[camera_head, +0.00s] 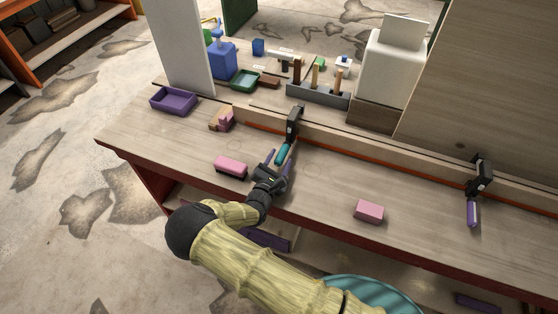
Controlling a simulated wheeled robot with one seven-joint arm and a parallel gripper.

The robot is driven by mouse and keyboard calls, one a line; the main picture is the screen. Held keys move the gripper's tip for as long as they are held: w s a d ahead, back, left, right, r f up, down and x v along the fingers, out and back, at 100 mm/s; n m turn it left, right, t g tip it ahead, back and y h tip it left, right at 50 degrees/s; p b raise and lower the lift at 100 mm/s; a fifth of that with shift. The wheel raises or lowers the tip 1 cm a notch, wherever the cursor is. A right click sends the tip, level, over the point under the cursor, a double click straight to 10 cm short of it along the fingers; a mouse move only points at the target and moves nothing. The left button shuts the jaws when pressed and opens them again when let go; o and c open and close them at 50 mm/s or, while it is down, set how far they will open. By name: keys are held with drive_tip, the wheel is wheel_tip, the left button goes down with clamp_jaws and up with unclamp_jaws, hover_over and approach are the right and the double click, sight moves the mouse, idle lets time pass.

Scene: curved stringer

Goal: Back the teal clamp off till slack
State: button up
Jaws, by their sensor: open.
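The teal clamp (284,153) has a teal handle and a black body (293,123). Its body sits on the long curved wooden strip (333,139) along the middle of the workbench, and its handle slants down toward the front. My gripper (276,164) is open at the handle's lower end, with one finger on each side of it. I cannot tell whether the fingers touch the handle. A second clamp with a purple handle (473,213) sits on the strip at the right. How tight the teal clamp is cannot be seen.
Pink blocks lie on the bench (130,139), one left of my gripper (231,166) and one right (369,211). A purple tray (158,106) is at the left. A tool rack (317,94) and a white box (388,75) stand behind the strip. The front bench right of my gripper is mostly clear.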

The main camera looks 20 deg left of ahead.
drive_tip(key=c, duration=1)
drive_tip(key=shift+n+p, duration=0.35)
drive_tip(key=shift+n, duration=1.05)
drive_tip(key=o, duration=1)
drive_tip(key=shift+s, duration=0.1)
drive_tip(key=s+a+b, duration=0.1)
drive_tip(key=s+b, duration=0.2)
drive_tip(key=s, duration=1.4)
drive_tip(key=shift+a+b, duration=0.15)
drive_tip(key=shift+b, duration=0.15)
